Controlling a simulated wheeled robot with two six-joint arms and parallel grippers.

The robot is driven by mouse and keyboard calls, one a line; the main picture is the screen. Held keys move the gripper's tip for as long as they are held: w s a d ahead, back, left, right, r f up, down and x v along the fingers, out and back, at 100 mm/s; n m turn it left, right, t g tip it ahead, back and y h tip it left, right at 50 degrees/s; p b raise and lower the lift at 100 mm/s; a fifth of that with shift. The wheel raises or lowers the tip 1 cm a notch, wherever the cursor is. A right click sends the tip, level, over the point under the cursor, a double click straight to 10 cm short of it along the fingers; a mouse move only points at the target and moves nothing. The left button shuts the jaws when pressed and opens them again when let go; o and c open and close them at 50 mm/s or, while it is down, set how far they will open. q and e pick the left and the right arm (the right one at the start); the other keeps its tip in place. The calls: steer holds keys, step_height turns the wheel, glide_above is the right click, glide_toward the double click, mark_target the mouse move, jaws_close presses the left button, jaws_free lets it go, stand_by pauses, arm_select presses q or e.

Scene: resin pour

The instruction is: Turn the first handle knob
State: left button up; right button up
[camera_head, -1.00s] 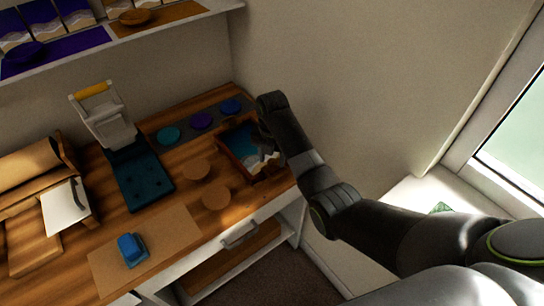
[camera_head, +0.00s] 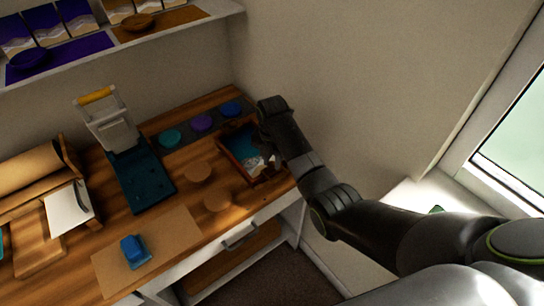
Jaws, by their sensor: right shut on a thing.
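A wooden tray (camera_head: 228,153) with a blue and white wave-like surface sits near the right end of the workbench. My right arm reaches in from the lower right, and its dark wrist is over the tray's right side. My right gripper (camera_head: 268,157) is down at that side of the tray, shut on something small. The wrist and fingers hide what is gripped, and I cannot make out a handle knob. My left gripper is not in view.
Several coloured discs (camera_head: 202,122) lie on a grey strip behind the tray. Two wooden discs (camera_head: 198,172) lie left of it. A yellow-handled press (camera_head: 110,125), a blue block (camera_head: 133,250) and a drawer handle (camera_head: 240,237) are further left and in front. A wall stands close right.

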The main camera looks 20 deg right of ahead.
steer(key=m+p, duration=0.2)
steer(key=shift+r+m+p, duration=0.3)
steer(key=shift+m+p, duration=0.1)
steer(key=m+p, duration=0.2)
steer(key=m, duration=0.1)
steer(key=shift+f+m+p, duration=0.1)
steer(key=shift+m+p, duration=0.2)
steer(key=shift+p, duration=0.05)
steer(key=m+p, duration=0.2)
steer(key=m, duration=0.1)
steer(key=m+p, duration=0.1)
steer(key=m, duration=0.4)
steer(key=shift+f+p, duration=0.1)
steer(key=shift+p, duration=0.25)
steer(key=m+p, duration=0.1)
steer(key=m, duration=0.3)
steer(key=shift+m, duration=0.3)
steer(key=m+p, duration=0.1)
steer(key=m, duration=1.3)
steer(key=shift+m+p, duration=0.3)
steer(key=shift+p, duration=0.1)
